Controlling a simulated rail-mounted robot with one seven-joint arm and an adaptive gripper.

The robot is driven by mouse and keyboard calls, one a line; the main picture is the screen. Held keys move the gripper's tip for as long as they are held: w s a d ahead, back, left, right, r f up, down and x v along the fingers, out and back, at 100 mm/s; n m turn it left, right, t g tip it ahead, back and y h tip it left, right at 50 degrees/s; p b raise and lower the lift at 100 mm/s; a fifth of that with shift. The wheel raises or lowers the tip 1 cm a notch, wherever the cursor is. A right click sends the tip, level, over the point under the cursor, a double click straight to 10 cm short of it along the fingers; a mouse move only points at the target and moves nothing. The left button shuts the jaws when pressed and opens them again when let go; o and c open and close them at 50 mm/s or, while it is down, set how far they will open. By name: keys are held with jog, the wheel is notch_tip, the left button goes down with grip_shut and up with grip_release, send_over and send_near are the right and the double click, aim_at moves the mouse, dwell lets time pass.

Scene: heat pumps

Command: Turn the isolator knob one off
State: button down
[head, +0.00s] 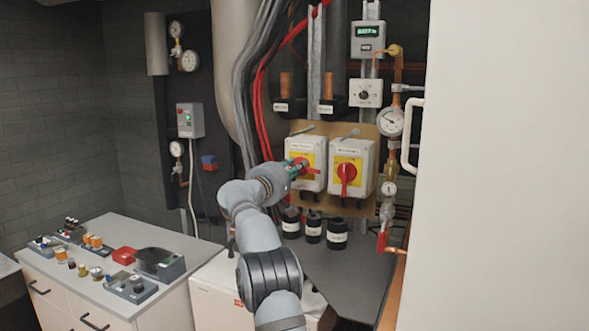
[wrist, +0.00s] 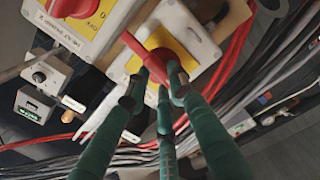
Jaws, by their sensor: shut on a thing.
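Two grey isolator boxes with yellow faceplates and red rotary knobs stand side by side on a tan board. My gripper (head: 293,168) is at the left isolator box (head: 306,149) and partly covers its red knob (head: 302,164). In the wrist view, my green-fingered gripper (wrist: 156,84) is shut on this red knob (wrist: 145,58), with the knob's bar slanting across the yellow plate. The right isolator (head: 350,152) has its red knob (head: 346,176) roughly upright and untouched. It also shows at the wrist view's upper left (wrist: 75,8).
Black-capped cylinders (head: 313,228) stand below the boxes. Red and grey cables (head: 262,95) run down close to the left isolator. Gauges and copper pipes (head: 393,120) are on the right, beside a large pale panel (head: 500,170). A counter (head: 95,270) with small parts is at left.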

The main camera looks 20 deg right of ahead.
jog(key=shift+f+n, duration=0.1)
jog(key=shift+n, duration=0.5)
jog(key=c, duration=1.5)
grip_release()
jog(key=shift+a, duration=0.1)
jog(key=v, duration=1.2)
jog(key=shift+w, duration=0.15)
jog(key=x, duration=1.2)
jog(key=shift+s, duration=0.2)
